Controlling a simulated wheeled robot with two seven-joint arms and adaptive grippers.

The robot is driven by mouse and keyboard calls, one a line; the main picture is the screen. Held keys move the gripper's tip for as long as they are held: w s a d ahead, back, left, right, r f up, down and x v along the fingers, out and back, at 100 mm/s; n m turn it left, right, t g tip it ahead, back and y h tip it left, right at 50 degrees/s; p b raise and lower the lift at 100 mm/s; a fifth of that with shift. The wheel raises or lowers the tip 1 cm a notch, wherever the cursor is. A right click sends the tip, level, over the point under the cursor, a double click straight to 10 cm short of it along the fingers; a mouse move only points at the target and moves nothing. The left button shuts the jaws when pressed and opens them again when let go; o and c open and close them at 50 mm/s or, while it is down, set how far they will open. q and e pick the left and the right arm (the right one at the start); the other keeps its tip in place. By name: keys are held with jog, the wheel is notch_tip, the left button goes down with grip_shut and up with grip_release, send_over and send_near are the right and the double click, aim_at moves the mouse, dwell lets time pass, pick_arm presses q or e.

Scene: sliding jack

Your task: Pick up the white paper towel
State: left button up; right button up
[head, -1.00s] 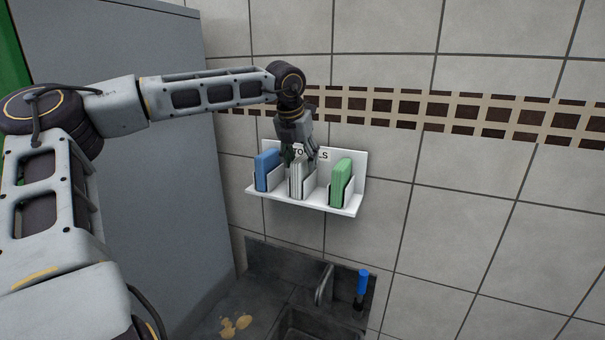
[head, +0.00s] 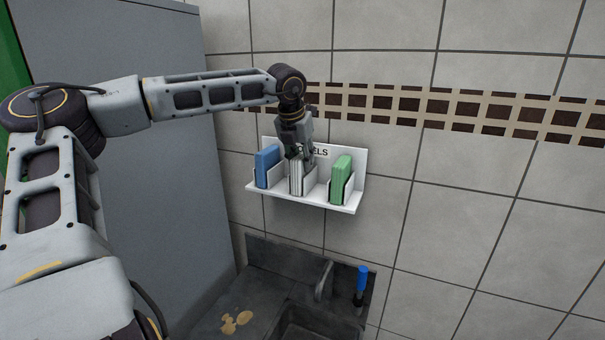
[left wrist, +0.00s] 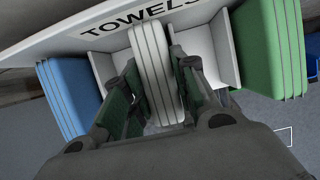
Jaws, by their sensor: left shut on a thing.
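The white paper towel (head: 296,180) is a folded stack standing upright in the middle slot of the white towel rack (head: 320,202) on the wall. In the left wrist view the white towel (left wrist: 155,70) lies between the two fingers of my left gripper (left wrist: 157,105). In the head view my left gripper (head: 299,157) points down over the middle slot and is shut on the towel. The towel is still in its slot, its upper part partly hidden by the fingers. My right gripper is not in view.
Blue towels (head: 266,167) stand left of the white one and green towels (head: 341,178) stand right, close to the gripper. Below is a dark sink (head: 305,320) with a faucet (head: 324,281) and a blue-handled brush (head: 362,283). A grey cabinet (head: 150,180) stands at left.

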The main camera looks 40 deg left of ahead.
pick_arm(q)
jog(key=shift+r, duration=0.2)
notch_tip(320, 180, up, 18)
jog(key=shift+f+b, duration=0.2)
jog(key=shift+b, duration=0.35)
dwell(0.4)
dwell(0.3)
jog(key=o, duration=0.3)
jog(key=c, duration=0.3)
